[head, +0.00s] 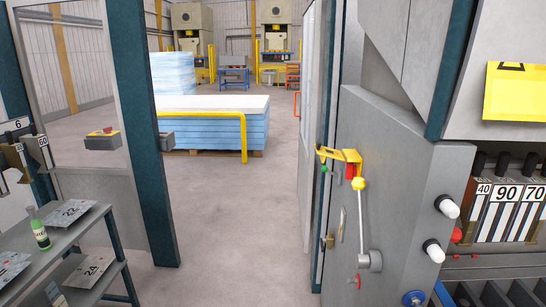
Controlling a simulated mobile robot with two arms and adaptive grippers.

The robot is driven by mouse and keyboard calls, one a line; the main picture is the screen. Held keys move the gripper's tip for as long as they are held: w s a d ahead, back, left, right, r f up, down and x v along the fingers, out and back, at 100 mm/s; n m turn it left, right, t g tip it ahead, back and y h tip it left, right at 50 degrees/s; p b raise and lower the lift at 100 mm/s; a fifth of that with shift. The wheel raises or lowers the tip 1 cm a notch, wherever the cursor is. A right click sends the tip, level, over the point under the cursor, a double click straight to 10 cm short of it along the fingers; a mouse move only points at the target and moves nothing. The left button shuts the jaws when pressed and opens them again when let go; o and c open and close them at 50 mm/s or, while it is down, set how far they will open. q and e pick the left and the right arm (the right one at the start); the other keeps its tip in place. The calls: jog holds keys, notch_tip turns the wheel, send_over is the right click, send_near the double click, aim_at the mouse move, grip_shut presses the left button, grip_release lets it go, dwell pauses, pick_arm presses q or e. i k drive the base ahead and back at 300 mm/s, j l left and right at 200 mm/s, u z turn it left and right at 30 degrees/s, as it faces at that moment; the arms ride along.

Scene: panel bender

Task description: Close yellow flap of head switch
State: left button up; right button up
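The yellow flap (330,152) is at the top of the head switch on the grey machine panel, right of the middle in the head view. It stands out to the left from a yellow housing (353,157), raised clear of the buttons. A red button (350,171) shows uncovered below the housing, and a small green button (323,169) shows below the flap's left end. Neither of my grippers is in view, and nothing touches the flap.
A lever with a yellow ball knob (358,184) rises close below the switch. White knobs (447,206) jut from the panel further right. A shelf cart (115,243) with plates and a green bottle (40,235) stands at left. The floor (225,230) between is clear.

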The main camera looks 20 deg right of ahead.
aim_at(350, 169)
jog(key=i+z, duration=0.1)
jog(key=i, duration=0.35)
jog(key=i+j+z, duration=0.1)
jog(key=i, duration=0.35)
jog(key=i+j+z, duration=0.1)
jog(key=i, duration=0.35)
jog(key=i+j+z, duration=0.1)
jog(key=i+j, duration=0.2)
jog(key=i, duration=0.1)
